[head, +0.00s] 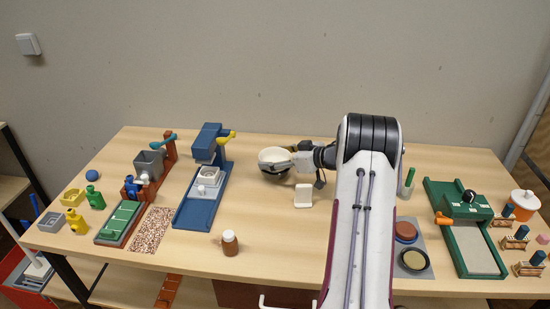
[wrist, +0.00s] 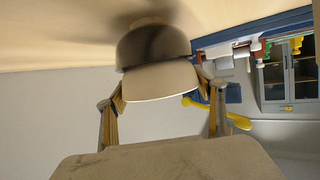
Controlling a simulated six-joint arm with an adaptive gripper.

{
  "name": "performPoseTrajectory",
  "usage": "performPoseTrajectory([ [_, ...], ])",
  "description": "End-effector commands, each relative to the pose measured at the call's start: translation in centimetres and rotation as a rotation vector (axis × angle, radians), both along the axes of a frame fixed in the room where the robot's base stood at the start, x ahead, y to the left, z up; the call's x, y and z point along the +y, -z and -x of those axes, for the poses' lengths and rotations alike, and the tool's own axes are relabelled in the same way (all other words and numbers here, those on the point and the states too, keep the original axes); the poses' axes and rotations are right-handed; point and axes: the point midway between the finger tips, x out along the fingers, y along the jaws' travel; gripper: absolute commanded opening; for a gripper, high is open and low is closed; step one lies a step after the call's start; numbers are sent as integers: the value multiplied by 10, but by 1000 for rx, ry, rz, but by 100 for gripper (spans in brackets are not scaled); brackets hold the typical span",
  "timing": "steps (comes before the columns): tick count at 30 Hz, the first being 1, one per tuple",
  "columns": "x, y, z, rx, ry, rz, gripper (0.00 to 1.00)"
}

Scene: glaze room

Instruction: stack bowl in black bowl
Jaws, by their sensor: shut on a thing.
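A cream-white bowl (head: 273,155) is at the middle back of the table in the head view. My gripper (head: 293,156) reaches it from the right and is shut on it. In the wrist view the bowl (wrist: 160,82) sits between my two fingers (wrist: 160,88). The black bowl (head: 274,174) is directly under the white bowl, and only part of its side shows. In the wrist view, which looks upside down, the black bowl (wrist: 152,44) stands on the table against the white bowl's underside. The white bowl's lower part looks inside its rim; whether it rests there I cannot tell.
A small white stand (head: 303,196) is just in front of the bowls. A blue press (head: 207,175) with a yellow lever stands to the left. A brown jar (head: 230,242) is nearer the front. Wood surface (head: 270,215) between them is clear.

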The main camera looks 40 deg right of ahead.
Motion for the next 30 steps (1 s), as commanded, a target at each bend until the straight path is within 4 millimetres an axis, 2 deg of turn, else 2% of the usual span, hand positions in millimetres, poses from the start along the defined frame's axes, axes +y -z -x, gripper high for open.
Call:
performPoseTrajectory([
  [25,0,12,0,0,0,0,43],
  [26,0,12,0,1,0,0,71],
  [27,0,13,0,1,0,0,81],
  [28,0,13,0,1,0,-1,85],
  [30,0,12,0,1,0,0,85],
])
